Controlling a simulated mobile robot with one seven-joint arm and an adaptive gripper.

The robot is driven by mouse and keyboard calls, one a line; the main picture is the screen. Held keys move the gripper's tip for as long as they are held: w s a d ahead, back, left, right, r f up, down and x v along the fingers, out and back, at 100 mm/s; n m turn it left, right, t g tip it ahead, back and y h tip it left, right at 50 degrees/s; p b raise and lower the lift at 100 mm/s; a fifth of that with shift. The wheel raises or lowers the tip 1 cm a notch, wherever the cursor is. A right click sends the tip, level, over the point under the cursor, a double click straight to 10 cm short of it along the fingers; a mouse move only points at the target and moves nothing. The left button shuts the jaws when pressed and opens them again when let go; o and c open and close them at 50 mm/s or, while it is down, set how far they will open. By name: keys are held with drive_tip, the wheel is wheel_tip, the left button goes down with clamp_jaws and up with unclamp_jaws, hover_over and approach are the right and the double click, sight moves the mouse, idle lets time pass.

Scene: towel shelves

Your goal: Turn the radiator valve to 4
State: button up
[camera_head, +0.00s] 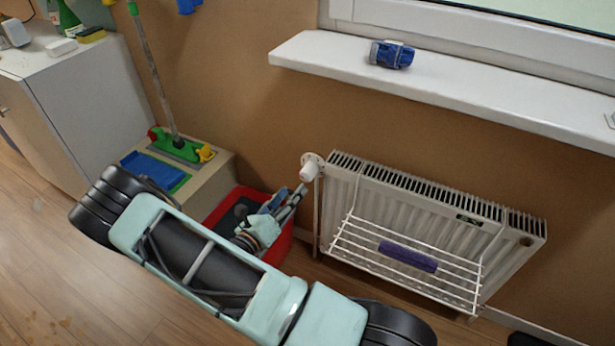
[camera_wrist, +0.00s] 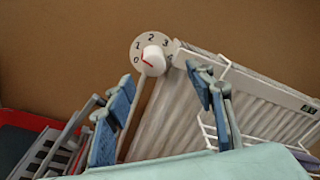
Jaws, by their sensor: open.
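The white radiator valve knob (camera_head: 310,171) sits at the upper left corner of the white radiator (camera_head: 430,215). In the wrist view the knob (camera_wrist: 153,57) stands in front of a round pale dial plate with the numbers 0, 1, 2 and 3 legible; the mark at the lower right is hard to read. A red mark shows on the knob's left side, toward the 0; its exact setting is unclear. My gripper (camera_head: 272,212) is open and empty, below and left of the knob in the head view. In the wrist view its blue-padded fingers (camera_wrist: 161,81) are apart, with the knob beyond them.
A white wire rack with a purple item (camera_head: 408,256) hangs on the radiator's front. A red bin (camera_head: 277,250) stands left of the radiator, beneath my gripper. A white windowsill (camera_head: 470,85) with a blue object (camera_head: 392,54) juts out above. A mop (camera_head: 155,70) stands at left.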

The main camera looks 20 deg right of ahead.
sight(304, 178)
drive_tip(key=shift+n+t, duration=0.4)
drive_tip(key=shift+n, duration=0.3)
drive_tip(key=x, duration=0.3)
drive_tip(key=f+b+x, duration=0.1)
drive_tip(key=x, duration=0.3)
drive_tip(key=f+b+x, duration=0.1)
drive_tip(key=x, duration=0.2)
drive_tip(key=shift+w+d+r, duration=0.1)
drive_tip(key=shift+w+d, duration=0.05)
drive_tip(key=shift+w, duration=0.2)
drive_tip(key=shift+c, duration=0.3)
drive_tip(key=c, duration=1.1)
